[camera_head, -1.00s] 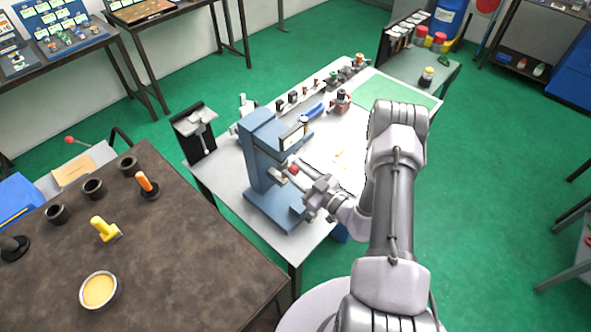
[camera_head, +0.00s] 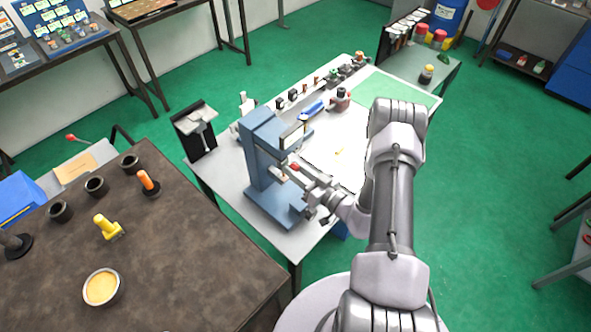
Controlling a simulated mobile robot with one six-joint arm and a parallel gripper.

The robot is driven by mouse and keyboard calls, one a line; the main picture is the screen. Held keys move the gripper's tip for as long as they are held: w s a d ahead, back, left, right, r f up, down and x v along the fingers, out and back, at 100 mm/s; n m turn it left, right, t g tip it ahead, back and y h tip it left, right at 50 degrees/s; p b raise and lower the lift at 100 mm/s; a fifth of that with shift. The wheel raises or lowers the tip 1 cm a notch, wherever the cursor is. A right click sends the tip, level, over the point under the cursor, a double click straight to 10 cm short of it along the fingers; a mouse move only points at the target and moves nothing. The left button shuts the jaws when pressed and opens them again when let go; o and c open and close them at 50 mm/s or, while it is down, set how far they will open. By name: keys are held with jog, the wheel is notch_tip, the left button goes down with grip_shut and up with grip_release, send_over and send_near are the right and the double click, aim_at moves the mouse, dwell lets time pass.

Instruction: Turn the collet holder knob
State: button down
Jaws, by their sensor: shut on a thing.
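A blue machine (camera_head: 259,163) stands on the front part of the light grey table, with a small red knob (camera_head: 294,166) on its right side under the overhanging head. My gripper (camera_head: 298,173) reaches in from the right, and its fingertips meet the machine at the red knob. The gripper is shut on the knob, as far as this small view shows. The fingers and part of the gripper hide the knob's lower side and the contact itself.
The grey table (camera_head: 215,178) also carries a row of small parts, a blue-handled tool (camera_head: 313,108) and a green mat (camera_head: 397,92) behind. A dark stand (camera_head: 195,132) is at its left edge. A brown table (camera_head: 190,245) with cups stands close on the left.

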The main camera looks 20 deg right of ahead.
jog(key=c, duration=1.1)
grip_release()
jog(key=b+v, duration=0.1)
jog(key=v, duration=1.6)
jog(key=shift+s+d, duration=0.15)
jog(key=shift+s, duration=0.05)
